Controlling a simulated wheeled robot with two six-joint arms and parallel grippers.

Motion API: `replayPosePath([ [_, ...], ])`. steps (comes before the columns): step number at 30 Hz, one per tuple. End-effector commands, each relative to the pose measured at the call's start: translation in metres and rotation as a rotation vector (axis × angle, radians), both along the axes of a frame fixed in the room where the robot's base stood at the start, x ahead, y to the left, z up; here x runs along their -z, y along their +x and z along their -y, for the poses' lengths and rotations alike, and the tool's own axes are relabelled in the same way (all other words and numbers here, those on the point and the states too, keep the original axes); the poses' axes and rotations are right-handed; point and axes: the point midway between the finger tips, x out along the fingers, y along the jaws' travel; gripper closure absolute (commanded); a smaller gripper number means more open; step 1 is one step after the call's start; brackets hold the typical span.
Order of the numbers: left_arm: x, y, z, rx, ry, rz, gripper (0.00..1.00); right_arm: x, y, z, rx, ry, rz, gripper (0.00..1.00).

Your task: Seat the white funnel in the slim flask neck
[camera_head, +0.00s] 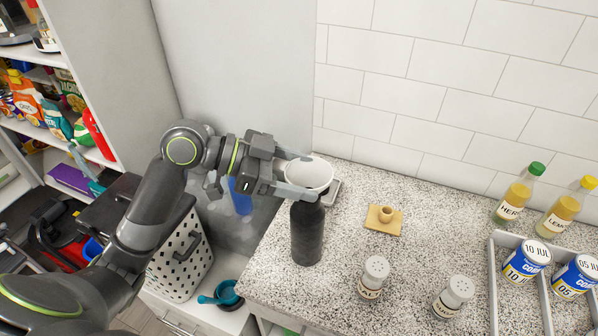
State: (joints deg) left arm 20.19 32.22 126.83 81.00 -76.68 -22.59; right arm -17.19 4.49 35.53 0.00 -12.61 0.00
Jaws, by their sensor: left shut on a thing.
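The white funnel (309,172) is a round, wide-mouthed cup shape held above the counter's left part. My left gripper (299,174) comes in from the left and is shut on it, one finger at the far side and one at the near side. The slim flask (307,238) is dark and stands upright on the counter directly below the funnel in the picture. The near finger and the funnel hide the flask's neck and the funnel's spout, so I cannot tell whether the spout is inside the neck. My right gripper is out of view.
A wooden piece with a knob (384,218) and two shakers (374,276) (454,296) stand to the right. Bottles (516,195) and a rack with cans (527,261) are farther right. A white perforated basket (182,262) stands left of the counter.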

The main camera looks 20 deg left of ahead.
Motion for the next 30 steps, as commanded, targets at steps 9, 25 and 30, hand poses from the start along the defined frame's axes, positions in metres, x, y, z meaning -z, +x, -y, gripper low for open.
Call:
replayPosePath([
  [9, 0.0006, -0.0001, -0.0003, 0.0, 0.002, -0.002, 0.3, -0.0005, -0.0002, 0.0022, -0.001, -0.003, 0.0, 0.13],
  [25, 0.0003, -0.0001, -0.0003, 0.0, 0.002, -0.002, 0.07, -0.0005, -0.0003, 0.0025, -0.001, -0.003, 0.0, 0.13],
  [30, -0.0002, -0.0009, -0.0033, -0.001, 0.004, 0.0, 0.07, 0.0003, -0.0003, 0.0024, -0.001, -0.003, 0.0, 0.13],
])
